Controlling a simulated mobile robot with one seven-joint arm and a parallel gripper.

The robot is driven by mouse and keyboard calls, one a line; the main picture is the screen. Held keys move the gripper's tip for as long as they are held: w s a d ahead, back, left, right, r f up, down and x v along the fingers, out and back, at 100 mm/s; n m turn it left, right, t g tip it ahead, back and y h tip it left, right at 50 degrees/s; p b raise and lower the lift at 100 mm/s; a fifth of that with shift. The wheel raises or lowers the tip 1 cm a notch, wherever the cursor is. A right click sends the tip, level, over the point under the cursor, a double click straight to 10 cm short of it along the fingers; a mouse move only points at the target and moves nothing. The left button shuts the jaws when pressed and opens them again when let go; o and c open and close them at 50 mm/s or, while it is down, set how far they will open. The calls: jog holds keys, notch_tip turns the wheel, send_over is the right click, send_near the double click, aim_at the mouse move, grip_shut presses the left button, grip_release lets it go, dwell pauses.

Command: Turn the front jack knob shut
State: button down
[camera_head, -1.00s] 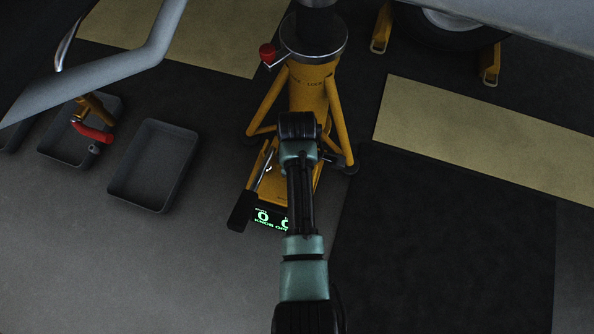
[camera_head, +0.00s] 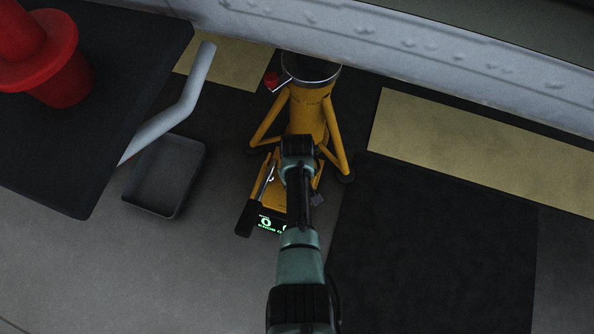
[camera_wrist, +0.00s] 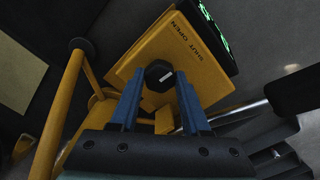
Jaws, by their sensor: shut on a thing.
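The front jack is a yellow tripod jack (camera_head: 308,115) in the upper middle of the head view. Its yellow base block shows in the wrist view (camera_wrist: 145,45), printed SHUT and OPEN. The knob (camera_wrist: 158,74) is a small black hexagonal cap with a white mark on top. My gripper (camera_wrist: 158,88) is shut on the knob, its blue fingers on either side. In the head view my arm hides the knob and the fingertips. A green-lit display (camera_head: 268,224) at the base is partly covered by my arm; its lower line starts with KNOB.
A black-handled lever (camera_head: 245,216) lies left of my wrist. An empty grey tray (camera_head: 165,175) is on the floor to the left. A dark surface with a red object (camera_head: 45,50) fills the upper left. A grey riveted hull (camera_head: 420,45) overhangs above. Dark floor lies right.

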jog(key=m+p, duration=0.1)
jog(key=m, duration=0.3)
jog(key=shift+m, duration=0.3)
jog(key=shift+m+p, duration=0.5)
jog(key=shift+m, duration=1.3)
jog(key=shift+c, duration=1.8)
grip_release()
notch_tip(320, 180, up, 13)
jog(key=p, duration=0.9)
